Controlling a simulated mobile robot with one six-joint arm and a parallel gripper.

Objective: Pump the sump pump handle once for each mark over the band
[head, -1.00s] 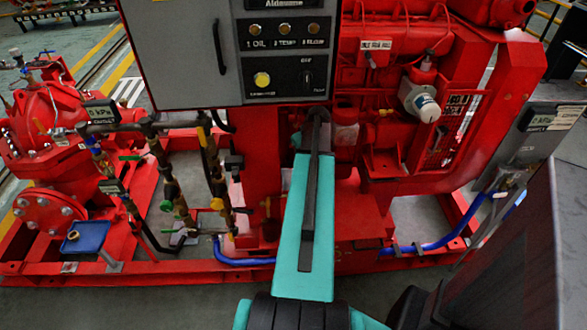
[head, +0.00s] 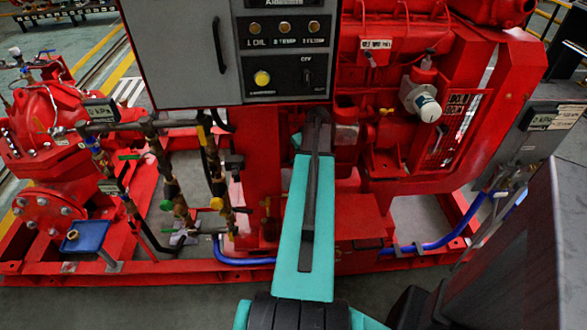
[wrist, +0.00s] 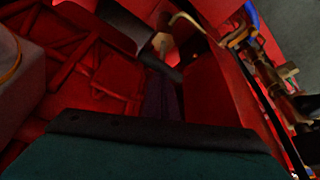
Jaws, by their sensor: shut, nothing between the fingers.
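My teal and black arm reaches away from me up the middle of the head view, in front of the red pumpset. My gripper (wrist: 162,95) shows in the wrist view as narrow dark fingers beyond the teal and black wrist edge; it is shut and empty. In the head view its fingers are hard to make out against the dark machine. In the wrist view a tan piece (wrist: 163,43) and a thin curved rod lie beyond the fingers, among red surfaces. I cannot tell whether either is the sump pump handle. I cannot make out the marks or the band.
A grey control panel (head: 185,55) stands above my arm. Brass-coloured valves and pipes (head: 170,185) are on the left, beside a blue tray (head: 85,238). A blue hose (head: 440,243) runs along the red base frame (head: 150,273). A dark grey box stands close at right.

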